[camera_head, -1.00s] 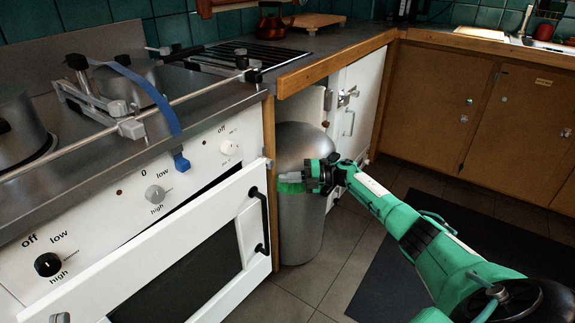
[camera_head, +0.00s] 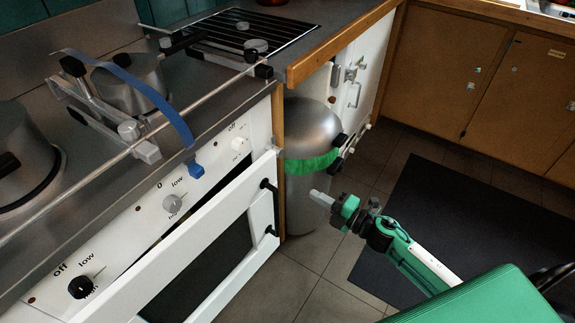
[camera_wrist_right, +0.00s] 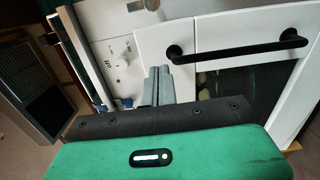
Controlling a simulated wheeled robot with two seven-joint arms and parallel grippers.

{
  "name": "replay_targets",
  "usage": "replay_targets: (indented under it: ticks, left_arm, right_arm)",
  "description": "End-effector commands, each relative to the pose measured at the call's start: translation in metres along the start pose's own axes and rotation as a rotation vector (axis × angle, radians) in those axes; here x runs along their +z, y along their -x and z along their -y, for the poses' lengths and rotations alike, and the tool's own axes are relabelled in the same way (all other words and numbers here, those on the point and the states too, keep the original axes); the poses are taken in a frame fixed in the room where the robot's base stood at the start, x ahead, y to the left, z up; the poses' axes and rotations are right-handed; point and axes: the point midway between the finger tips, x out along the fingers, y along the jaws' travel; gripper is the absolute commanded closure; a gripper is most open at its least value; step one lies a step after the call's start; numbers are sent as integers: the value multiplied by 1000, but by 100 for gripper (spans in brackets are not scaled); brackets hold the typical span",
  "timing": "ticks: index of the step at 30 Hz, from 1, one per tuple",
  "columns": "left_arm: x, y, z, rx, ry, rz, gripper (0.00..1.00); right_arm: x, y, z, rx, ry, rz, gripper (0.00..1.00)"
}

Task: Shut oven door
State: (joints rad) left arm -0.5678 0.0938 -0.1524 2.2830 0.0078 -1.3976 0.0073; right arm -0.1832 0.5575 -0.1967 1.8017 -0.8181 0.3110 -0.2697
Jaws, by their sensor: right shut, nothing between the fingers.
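The white oven door (camera_head: 181,267) with a dark window stands ajar at the lower left of the head view. A dark gap shows between its top edge and the control panel. Its black handle (camera_head: 271,208) is on the door's right part; it also shows in the right wrist view (camera_wrist_right: 240,50). My right gripper (camera_head: 320,198) is shut and empty, to the right of the door and apart from it in the head view. In the right wrist view its fingertips (camera_wrist_right: 158,76) show in front of the white door and panel, left of the handle. My left gripper is not in view.
A metal bin (camera_head: 304,187) with a green band stands beside the oven, behind my right gripper. A dark mat (camera_head: 440,225) lies on the tiled floor at right. Pots and a blue strap (camera_head: 140,88) are on the stove top. Brown cabinets (camera_head: 470,90) stand behind.

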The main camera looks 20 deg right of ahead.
Motion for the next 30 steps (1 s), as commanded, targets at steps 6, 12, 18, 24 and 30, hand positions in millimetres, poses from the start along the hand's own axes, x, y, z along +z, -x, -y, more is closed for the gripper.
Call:
replay_targets:
  ticks: [6,12,18,24,30]
  left_arm:
    - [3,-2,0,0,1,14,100]
    - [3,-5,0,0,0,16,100]
    - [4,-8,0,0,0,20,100]
    - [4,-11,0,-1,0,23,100]
    - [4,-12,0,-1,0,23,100]
  right_arm:
    - [-1,-15,-2,3,-1,3,100]
    - [-1,-46,-2,3,0,2,100]
    - [-1,-81,-2,3,-1,2,100]
    - [0,-114,-2,3,-2,2,100]
    - [-1,-134,-1,2,-1,1,100]
